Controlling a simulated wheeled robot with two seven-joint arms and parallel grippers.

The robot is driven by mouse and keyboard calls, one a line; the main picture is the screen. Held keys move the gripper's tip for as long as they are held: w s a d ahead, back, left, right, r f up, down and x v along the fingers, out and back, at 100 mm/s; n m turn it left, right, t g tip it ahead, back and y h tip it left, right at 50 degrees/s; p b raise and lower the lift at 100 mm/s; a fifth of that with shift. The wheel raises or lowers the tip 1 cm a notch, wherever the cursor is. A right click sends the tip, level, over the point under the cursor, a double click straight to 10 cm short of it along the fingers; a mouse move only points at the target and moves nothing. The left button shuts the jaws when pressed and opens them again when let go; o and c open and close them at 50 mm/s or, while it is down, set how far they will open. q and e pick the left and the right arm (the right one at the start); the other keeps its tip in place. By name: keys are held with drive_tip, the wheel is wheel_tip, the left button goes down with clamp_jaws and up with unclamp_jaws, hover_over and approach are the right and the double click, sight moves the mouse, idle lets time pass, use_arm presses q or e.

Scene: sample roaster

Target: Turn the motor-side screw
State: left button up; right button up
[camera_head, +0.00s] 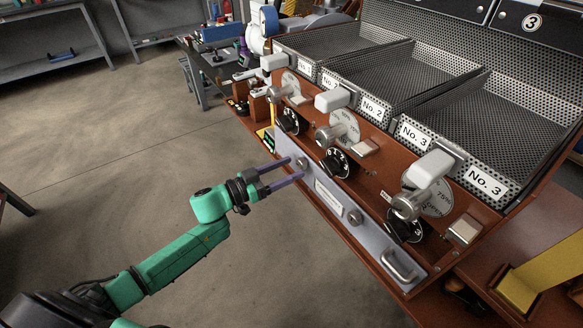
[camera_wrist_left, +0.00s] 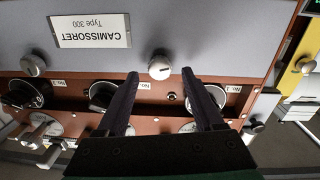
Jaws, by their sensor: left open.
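A long grey panel (camera_head: 330,205) runs along the front of the wooden roaster body. It carries a white name label (camera_head: 328,194), reading CAMISSORET Type 300 in the wrist view (camera_wrist_left: 91,30), and two round metal screws. One screw (camera_head: 301,163) sits at the far end, towards the blue machine; the other (camera_head: 354,216) is nearer the handle. My left gripper (camera_head: 294,168) is open, its two dark fingers pointing at the far screw. In the left wrist view that screw (camera_wrist_left: 160,66) shows between and just beyond the fingertips (camera_wrist_left: 160,76). I cannot tell whether they touch it. My right gripper is out of view.
Black knobs (camera_head: 335,162), levers with white handles (camera_head: 332,100) and dials sit just above the panel. A metal handle (camera_head: 400,266) is at its near end. Perforated trays (camera_head: 385,70) lie behind. A blue machine (camera_head: 263,20) stands at the far end. The floor in front is clear.

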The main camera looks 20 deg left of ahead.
use_arm(q)
drive_tip(key=shift+w+d, duration=0.5)
drive_tip(key=shift+w, duration=0.05)
clamp_jaws()
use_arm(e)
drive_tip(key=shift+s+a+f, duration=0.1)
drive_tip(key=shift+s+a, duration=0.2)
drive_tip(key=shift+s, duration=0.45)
